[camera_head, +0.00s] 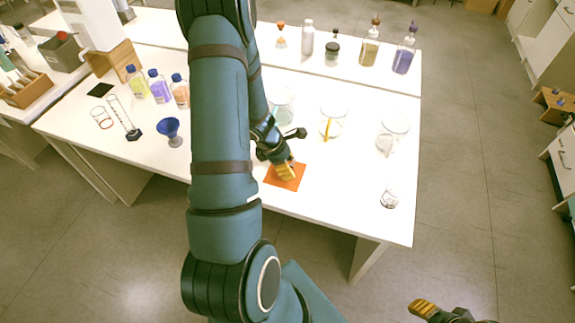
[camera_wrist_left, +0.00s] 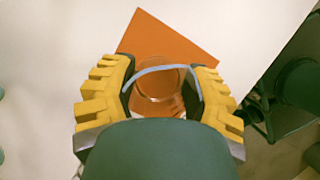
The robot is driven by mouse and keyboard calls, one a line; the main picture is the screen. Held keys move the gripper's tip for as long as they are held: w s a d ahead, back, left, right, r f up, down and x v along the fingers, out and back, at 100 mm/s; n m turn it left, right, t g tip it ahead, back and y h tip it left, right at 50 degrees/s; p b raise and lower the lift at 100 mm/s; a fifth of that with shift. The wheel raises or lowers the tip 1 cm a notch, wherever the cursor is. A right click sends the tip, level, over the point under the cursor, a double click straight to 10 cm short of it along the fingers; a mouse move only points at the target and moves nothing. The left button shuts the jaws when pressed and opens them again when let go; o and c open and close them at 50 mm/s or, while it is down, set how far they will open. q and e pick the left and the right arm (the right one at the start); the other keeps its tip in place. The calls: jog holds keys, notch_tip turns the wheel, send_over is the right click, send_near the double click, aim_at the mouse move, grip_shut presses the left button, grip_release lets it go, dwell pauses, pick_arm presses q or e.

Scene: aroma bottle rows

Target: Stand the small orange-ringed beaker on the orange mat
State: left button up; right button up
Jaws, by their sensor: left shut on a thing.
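The orange mat (camera_head: 291,184) lies near the front edge of the white table, and it fills much of the wrist view behind the fingers (camera_wrist_left: 160,34). My left gripper (camera_head: 285,171) is over the mat, pointing down. Its yellow fingers are shut on a small clear beaker (camera_wrist_left: 158,84), whose rim shows as a pale blue-grey arc. An orange ring on it cannot be told from the mat behind the glass. The fingers hide the beaker in the head view. I cannot tell whether its base touches the mat. My right gripper (camera_head: 425,308) is at the bottom right, off the table.
Glass beakers stand right of the left arm, one with a yellow stripe (camera_head: 329,127), another large (camera_head: 393,133), and a small one (camera_head: 390,197) near the right edge. A blue funnel (camera_head: 170,128) stands left. Bottles (camera_head: 370,48) line the back.

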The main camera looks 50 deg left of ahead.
pick_arm(q)
jog(key=shift+f, duration=0.2)
jog(key=o, duration=1.2)
jog(key=shift+r, duration=0.1)
jog(key=shift+r, duration=0.15)
jog(key=p+v, duration=0.5)
jog(key=v, duration=0.7)
